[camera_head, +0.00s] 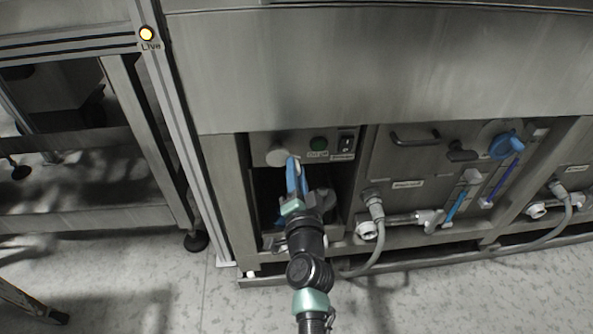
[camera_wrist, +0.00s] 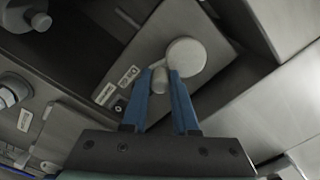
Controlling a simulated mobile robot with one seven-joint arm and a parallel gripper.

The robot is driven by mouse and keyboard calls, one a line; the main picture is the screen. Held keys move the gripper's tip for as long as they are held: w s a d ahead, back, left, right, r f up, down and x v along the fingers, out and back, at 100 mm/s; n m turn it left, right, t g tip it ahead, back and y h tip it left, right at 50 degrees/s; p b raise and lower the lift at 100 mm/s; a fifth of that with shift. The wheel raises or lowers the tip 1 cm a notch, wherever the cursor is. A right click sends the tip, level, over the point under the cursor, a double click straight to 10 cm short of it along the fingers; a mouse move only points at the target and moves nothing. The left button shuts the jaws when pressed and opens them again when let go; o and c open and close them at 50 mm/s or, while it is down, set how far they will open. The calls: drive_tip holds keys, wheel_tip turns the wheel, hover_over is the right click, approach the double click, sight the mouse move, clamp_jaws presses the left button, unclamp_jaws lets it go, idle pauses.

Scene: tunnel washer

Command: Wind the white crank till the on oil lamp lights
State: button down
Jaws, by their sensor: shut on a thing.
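The white crank (camera_head: 277,155) is on the panel inside the recess of the steel machine, at its upper left. In the wrist view its round white hub (camera_wrist: 187,56) shows with a smaller pale knob (camera_wrist: 159,80) beside it. My gripper (camera_head: 292,163) reaches up to the crank from below. Its blue fingers (camera_wrist: 165,76) are shut on the crank's knob, partly hiding it. The green lamp (camera_head: 318,143), with a small label under it, is right of the crank and looks dark, not glowing. The label is too small to read surely.
A black switch (camera_head: 346,140) is right of the green lamp. Further right are a handle (camera_head: 414,138), a blue valve knob (camera_head: 506,145) and hoses (camera_head: 376,240). The floor in front is mostly clear.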

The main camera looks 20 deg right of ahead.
drive_tip(key=shift+f, duration=0.15)
drive_tip(key=c, duration=0.7)
unclamp_jaws()
drive_tip(key=p+v, duration=0.3)
drive_tip(key=v, duration=1)
